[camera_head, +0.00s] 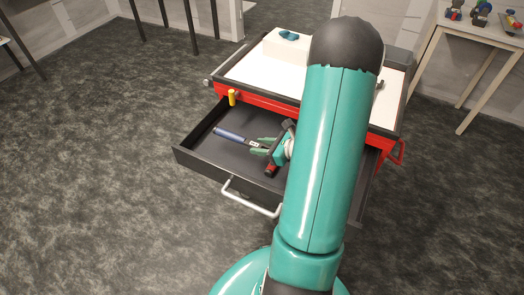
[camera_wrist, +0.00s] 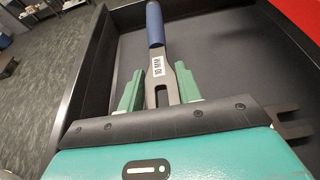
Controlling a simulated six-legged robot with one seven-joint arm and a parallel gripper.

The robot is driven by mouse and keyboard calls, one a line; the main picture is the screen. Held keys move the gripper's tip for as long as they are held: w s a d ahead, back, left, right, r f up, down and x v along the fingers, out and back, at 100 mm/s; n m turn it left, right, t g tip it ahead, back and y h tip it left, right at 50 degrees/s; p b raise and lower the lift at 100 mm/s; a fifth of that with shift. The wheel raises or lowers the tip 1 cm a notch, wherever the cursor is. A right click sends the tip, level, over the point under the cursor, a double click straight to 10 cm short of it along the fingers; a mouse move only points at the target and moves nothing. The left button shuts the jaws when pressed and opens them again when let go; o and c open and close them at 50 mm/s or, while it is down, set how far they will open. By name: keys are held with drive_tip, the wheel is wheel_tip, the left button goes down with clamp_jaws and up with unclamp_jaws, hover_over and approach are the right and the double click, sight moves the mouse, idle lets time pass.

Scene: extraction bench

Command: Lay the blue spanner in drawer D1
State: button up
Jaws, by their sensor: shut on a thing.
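The blue spanner (camera_head: 229,135) has a blue handle and a grey metal end with a "10 MM" label. It is inside the open dark drawer (camera_head: 191,152), within its walls. My gripper (camera_head: 264,146) is low in the drawer, shut on the metal end of the spanner. In the wrist view the spanner (camera_wrist: 155,25) points away from my gripper (camera_wrist: 160,92), with its forked end between the two green fingers. I cannot tell whether the spanner touches the drawer floor. No drawer label is readable.
A grey forked metal end (camera_wrist: 288,123) shows right of my gripper in the wrist view. The red cabinet (camera_head: 262,99) has a white top with a teal object (camera_head: 289,35). A yellow object (camera_head: 232,97) is at the drawer's back left. The drawer's left floor is clear.

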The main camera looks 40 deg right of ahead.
drive_tip(key=shift+f, duration=1.25)
drive_tip(key=shift+f, duration=0.65)
drive_tip(key=o, duration=1.1)
